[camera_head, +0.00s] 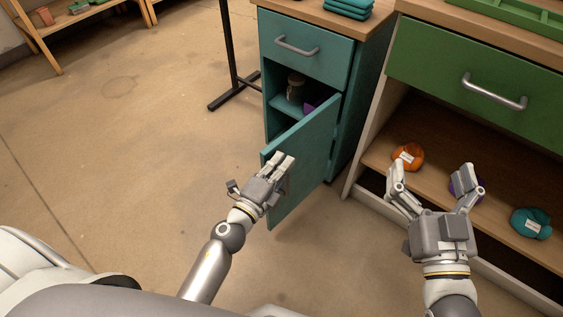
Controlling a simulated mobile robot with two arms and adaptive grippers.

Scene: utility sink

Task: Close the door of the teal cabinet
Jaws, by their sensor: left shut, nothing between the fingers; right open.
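The teal cabinet (354,109) stands at the upper middle, with a drawer and its grey handle (297,46) on top. Below the drawer, its teal door (306,158) stands open and juts out toward me. A dark jar (296,85) and part of a purple item (314,105) show inside on a shelf. My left gripper (284,163) is shut and empty, in front of the door's outer half; I cannot tell whether it touches the door. My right gripper (433,179) is open and empty, in front of the green-drawer unit.
A wooden unit with a green drawer (479,75) stands to the right; its shelf holds an orange bundle (407,157), a purple one and a teal one (531,223). A black stand (229,50) is left of the cabinet. The floor at left is clear.

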